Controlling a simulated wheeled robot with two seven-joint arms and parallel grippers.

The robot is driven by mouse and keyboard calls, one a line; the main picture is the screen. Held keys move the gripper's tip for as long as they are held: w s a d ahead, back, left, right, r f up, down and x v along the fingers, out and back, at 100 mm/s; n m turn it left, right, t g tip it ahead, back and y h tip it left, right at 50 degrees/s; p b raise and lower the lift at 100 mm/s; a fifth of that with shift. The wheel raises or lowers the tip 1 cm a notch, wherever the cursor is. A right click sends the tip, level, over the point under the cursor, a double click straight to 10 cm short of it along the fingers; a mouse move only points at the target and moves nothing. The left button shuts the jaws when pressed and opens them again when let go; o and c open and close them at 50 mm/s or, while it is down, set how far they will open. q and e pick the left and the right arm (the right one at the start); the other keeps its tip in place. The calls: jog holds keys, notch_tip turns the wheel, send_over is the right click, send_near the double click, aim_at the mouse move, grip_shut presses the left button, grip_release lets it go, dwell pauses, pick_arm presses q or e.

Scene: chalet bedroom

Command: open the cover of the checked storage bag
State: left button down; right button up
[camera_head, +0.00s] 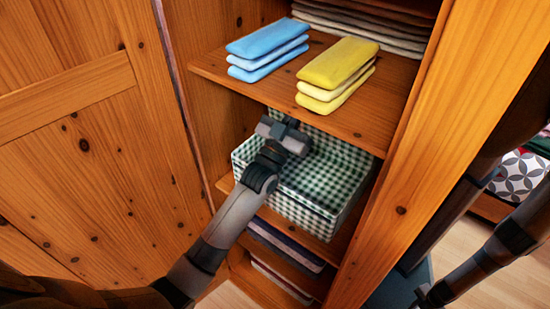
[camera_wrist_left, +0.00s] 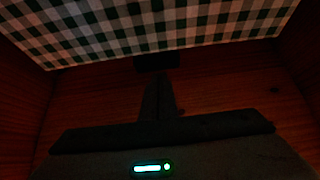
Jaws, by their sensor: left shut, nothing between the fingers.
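The green-and-white checked storage bag (camera_head: 315,190) sits on a middle shelf of the wooden wardrobe. A checked panel, seemingly its cover (camera_head: 345,151), rises at the back behind my left gripper (camera_head: 288,124), so the cover looks at least partly raised; how far is hard to tell. My left gripper is shut and empty, over the bag's back left part. In the left wrist view, checked cloth (camera_wrist_left: 160,25) spans the top, and the dark fingertips (camera_wrist_left: 157,63) are at its lower edge; contact is unclear. My right arm shows at the right edge; its finger state is unclear.
The shelf above (camera_head: 245,81) is close over the gripper and holds blue folded cloths (camera_head: 268,45) and yellow ones (camera_head: 337,68). Wardrobe side panel (camera_head: 415,130) bounds the right, a wooden door (camera_head: 90,150) the left. Folded textiles (camera_head: 285,245) lie below.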

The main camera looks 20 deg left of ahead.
pick_arm(q)
jog(key=shift+w+d+r+b, duration=0.15)
jog(key=shift+w+d, duration=0.1)
jog(key=shift+w, duration=0.4)
jog(key=shift+w+d+r+b, duration=0.1)
jog(key=shift+w+d+r, duration=0.1)
jog(key=shift+w, duration=0.4)
jog(key=shift+w+d+r+b, duration=0.15)
jog(key=shift+w+d, duration=0.1)
jog(key=shift+w, duration=0.4)
pick_arm(e)
jog(key=shift+f, duration=0.55)
pick_arm(q)
jog(key=shift+s, duration=0.1)
pick_arm(e)
jog(key=shift+s, duration=0.1)
